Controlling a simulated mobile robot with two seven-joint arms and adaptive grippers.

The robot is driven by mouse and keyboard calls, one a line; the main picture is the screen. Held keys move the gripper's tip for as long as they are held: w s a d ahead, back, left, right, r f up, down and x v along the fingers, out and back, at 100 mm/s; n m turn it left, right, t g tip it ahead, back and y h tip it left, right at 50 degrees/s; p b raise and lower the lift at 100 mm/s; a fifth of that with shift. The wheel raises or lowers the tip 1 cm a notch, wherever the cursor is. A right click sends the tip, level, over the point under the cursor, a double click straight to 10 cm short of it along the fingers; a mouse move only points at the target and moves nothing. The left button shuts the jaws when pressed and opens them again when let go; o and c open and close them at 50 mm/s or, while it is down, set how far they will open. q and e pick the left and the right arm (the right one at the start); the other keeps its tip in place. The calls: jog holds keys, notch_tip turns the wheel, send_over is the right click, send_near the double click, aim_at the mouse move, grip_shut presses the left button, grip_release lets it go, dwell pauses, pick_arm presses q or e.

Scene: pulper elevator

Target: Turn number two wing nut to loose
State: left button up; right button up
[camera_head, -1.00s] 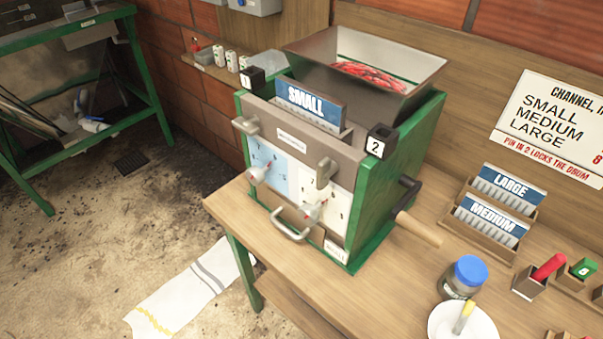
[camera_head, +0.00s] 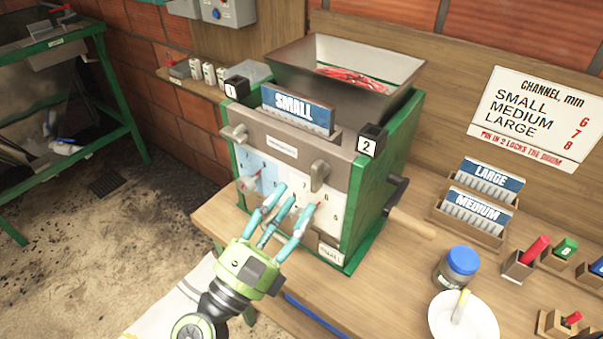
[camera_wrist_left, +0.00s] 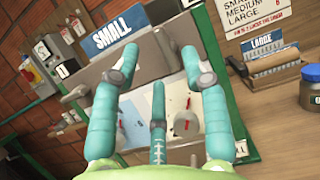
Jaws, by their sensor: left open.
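The green-sided pulper (camera_head: 385,150) stands on the bench. Contact is unclear. My right gripper is out of view.
A crank with a wooden handle (camera_head: 412,227) sticks out at the machine's right. A blue-lidded jar (camera_head: 457,267), a white plate (camera_head: 463,323) and card holders marked LARGE (camera_head: 491,175) and MEDIUM (camera_head: 480,207) stand on the right bench. A hopper (camera_head: 345,75) tops the machine.

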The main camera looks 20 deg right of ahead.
aim_at(311, 176)
pick_arm(q)
jog(key=p+x, duration=0.2)
jog(key=x, duration=0.4)
jog(key=shift+w+d, duration=0.2)
jog(key=shift+d, duration=0.05)
